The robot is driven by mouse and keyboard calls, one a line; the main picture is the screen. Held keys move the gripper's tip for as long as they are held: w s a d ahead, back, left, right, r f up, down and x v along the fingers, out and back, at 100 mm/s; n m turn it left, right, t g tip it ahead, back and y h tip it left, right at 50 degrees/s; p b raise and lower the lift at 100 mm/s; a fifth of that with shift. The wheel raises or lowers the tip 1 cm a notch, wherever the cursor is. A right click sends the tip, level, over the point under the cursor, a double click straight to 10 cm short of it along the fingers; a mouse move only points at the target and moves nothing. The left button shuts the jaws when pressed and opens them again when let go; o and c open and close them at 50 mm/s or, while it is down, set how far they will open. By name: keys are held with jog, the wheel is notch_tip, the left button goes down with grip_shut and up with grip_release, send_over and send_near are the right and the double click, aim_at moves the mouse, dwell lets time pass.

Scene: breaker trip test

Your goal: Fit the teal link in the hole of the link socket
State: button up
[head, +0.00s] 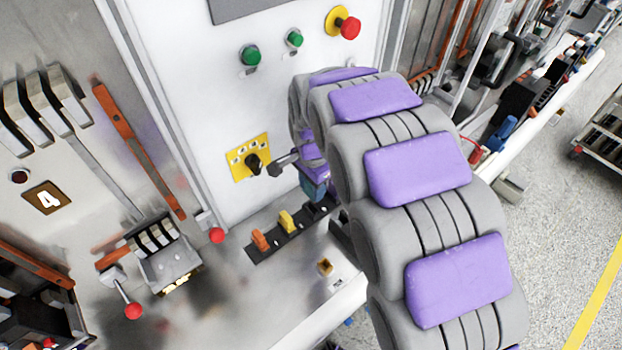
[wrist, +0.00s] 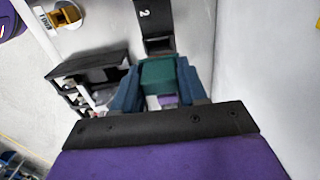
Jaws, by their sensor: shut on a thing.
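My gripper (wrist: 158,85) is shut on the teal link (wrist: 160,72), which sits between its two blue fingers in the wrist view. In the head view my gripper (head: 314,187) is over the far right end of the black rail (head: 269,248), and the link is mostly hidden. The wrist view shows a dark recess in the rail marked 2 (wrist: 142,14) just beyond the link; I cannot tell whether the link touches the rail. The link socket (head: 325,268), a small yellow-brown square with a dark hole, is in the bench nearer the front edge; it also shows at upper left in the wrist view (wrist: 66,15).
An orange link (head: 260,239) and a yellow link (head: 287,222) stand in the rail. A rotary switch (head: 252,163) is on the panel behind, close to my gripper. A red-knobbed lever (head: 217,235) is left of the rail. The bench around the socket is clear.

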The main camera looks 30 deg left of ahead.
jog(key=shift+f, duration=1.35)
jog(key=shift+p, duration=0.4)
dwell(0.8)
jog(key=shift+f, duration=1.7)
jog(key=o, duration=1.2)
notch_tip(320, 180, up, 17)
jog(key=shift+r+p, duration=0.1)
jog(key=shift+p, duration=0.8)
